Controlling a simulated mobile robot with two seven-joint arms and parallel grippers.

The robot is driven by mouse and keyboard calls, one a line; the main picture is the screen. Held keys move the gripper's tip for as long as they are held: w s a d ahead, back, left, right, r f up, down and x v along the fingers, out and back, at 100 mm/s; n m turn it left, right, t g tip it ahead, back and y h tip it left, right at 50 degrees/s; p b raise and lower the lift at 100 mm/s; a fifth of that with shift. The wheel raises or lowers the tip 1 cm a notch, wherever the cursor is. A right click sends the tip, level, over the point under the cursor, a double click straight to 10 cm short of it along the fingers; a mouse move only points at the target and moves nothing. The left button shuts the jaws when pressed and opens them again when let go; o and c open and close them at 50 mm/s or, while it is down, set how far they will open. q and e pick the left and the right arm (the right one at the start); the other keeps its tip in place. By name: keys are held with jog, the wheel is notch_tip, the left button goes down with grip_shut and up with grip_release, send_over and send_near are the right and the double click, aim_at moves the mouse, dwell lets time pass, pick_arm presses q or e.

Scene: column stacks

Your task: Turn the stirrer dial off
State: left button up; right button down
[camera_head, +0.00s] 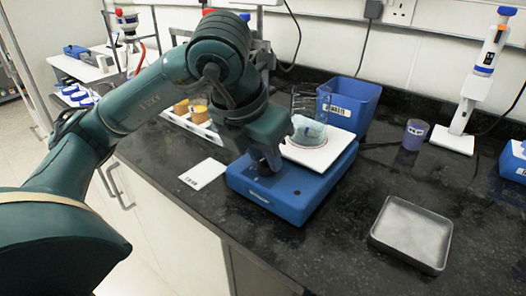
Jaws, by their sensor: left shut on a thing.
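The stirrer (300,202) is a blue box with a white top plate (322,160), standing on the black bench. A glass beaker (309,118) with pale blue contents stands on the plate. My left gripper (267,168) reaches down to the left front part of the stirrer's top. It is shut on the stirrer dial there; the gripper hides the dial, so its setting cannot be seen. A small dark button shows to the right of the fingers. My right gripper is not in view.
A blue bin (352,101) stands behind the beaker. A purple cup (415,134) and a pipette on a white stand (454,141) are to the right. A metal tray (410,232) lies at the front right. A white card (203,173) lies left of the stirrer.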

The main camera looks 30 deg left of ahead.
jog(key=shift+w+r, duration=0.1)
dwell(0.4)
pick_arm(q)
jog(key=o, duration=0.7)
jog(key=shift+r, duration=0.1)
